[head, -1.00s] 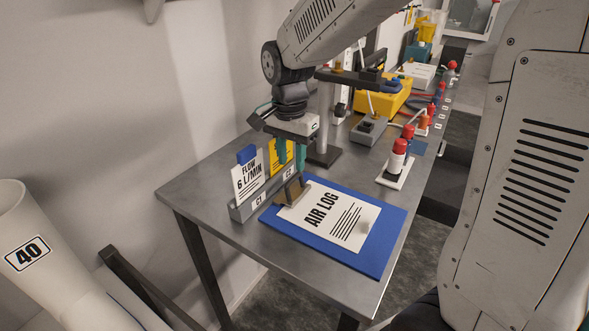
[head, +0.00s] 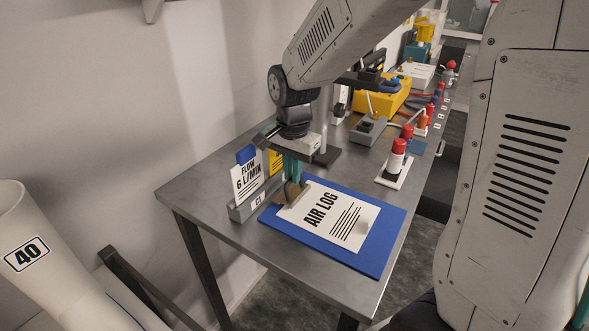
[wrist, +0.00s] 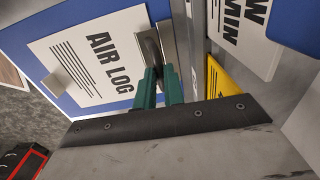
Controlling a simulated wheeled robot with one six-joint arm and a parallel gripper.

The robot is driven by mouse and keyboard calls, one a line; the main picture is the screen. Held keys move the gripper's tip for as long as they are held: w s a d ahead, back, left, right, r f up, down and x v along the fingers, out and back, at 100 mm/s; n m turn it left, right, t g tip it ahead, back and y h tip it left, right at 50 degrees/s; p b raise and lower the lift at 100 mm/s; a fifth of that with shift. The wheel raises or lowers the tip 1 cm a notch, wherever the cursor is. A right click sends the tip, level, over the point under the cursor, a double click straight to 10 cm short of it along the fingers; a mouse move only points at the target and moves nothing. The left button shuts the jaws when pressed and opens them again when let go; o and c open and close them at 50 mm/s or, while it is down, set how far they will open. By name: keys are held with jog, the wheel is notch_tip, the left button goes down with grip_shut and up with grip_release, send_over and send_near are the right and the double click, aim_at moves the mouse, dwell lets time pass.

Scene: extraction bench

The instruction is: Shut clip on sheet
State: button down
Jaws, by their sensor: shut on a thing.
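The AIR LOG sheet (head: 335,220) lies on a blue clipboard (head: 385,240) at the front of the bench. The tan metal clip (head: 281,200) stands at the board's far left end, partly hidden by my fingers. My gripper (head: 292,178) points down at it with its green fingers close together. In the wrist view, the fingers (wrist: 159,85) are at the metal clip (wrist: 147,50), shut on it beside the sheet (wrist: 93,57). The exact contact at the fingertips is partly hidden, and I cannot tell whether the clip presses on the sheet.
A grey rack (head: 243,210) holding a FLOW 6 L/MIN card (head: 247,178) and a yellow card (head: 275,160) stands close to the left of the clip.

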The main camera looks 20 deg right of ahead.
jog(key=shift+s+d+f+t+y, duration=0.2)
jog(key=shift+s+d+t+y, duration=0.3)
jog(key=shift+t, duration=0.4)
jog(key=shift+s+f, duration=0.1)
jog(key=shift+s, duration=0.1)
dwell(0.6)
jog(key=c, duration=1.5)
grip_release()
jog(key=shift+w, duration=0.1)
jog(key=shift+r, duration=0.35)
jog(key=v, duration=0.7)
